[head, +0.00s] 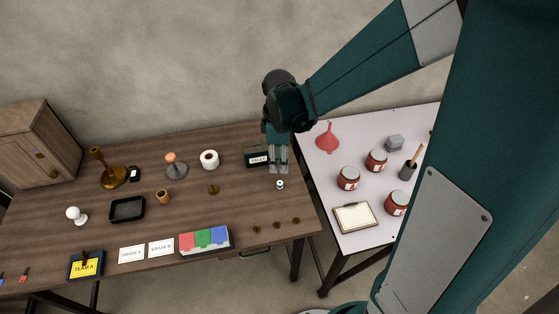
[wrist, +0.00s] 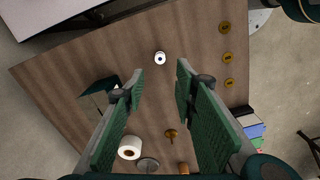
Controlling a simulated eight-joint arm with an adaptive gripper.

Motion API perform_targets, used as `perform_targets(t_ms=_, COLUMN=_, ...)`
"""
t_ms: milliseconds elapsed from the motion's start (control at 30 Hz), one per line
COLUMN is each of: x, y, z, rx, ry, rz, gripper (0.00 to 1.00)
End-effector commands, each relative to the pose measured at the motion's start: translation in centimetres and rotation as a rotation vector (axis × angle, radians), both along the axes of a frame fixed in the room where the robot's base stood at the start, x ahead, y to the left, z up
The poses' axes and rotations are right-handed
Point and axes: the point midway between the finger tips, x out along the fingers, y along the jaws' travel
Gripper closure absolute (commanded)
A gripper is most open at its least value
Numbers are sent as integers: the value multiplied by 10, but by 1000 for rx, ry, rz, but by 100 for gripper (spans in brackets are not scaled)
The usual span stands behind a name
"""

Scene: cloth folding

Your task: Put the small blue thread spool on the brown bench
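A small spool (head: 280,184) with a white top and a bluish body stands upright on the brown bench (head: 240,205), near its right end. It also shows from above in the wrist view (wrist: 159,58), as a white ring with a dark centre. My gripper (head: 279,171) points down just behind the spool in the head view. In the wrist view my gripper (wrist: 160,73) has its green finger pads apart, with nothing between them. The spool lies beyond the fingertips and looks apart from them.
A dark labelled box (head: 256,159) stands close left of my gripper. A white roll (head: 209,159), a brass piece (head: 213,190) and several brass discs (head: 276,225) are nearby. A white table (head: 335,190) with red jars (head: 348,178) stands at right, across a gap. Bench around the spool is clear.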

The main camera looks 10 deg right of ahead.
Motion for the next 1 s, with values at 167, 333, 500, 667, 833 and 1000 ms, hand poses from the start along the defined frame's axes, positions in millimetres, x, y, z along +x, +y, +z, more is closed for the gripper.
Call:
perform_targets(t_ms=167, x=0, y=0, z=0, rx=0, ry=0, rz=0, gripper=72)
perform_targets(t_ms=333, x=-1, y=-1, z=2, rx=1, ry=-4, rz=-8, gripper=72)
perform_targets(t_ms=500, x=-5, y=-3, z=12, rx=3, ry=-21, rz=-44, gripper=72)
perform_targets(t_ms=667, x=-13, y=-7, z=29, rx=9, ry=-55, rz=-112, gripper=72)
perform_targets(t_ms=833, x=-23, y=-13, z=51, rx=21, ry=-103, rz=-207, gripper=72)
perform_targets(t_ms=1000, x=-36, y=-19, z=72, rx=37, ry=-151, rz=-306, gripper=72)
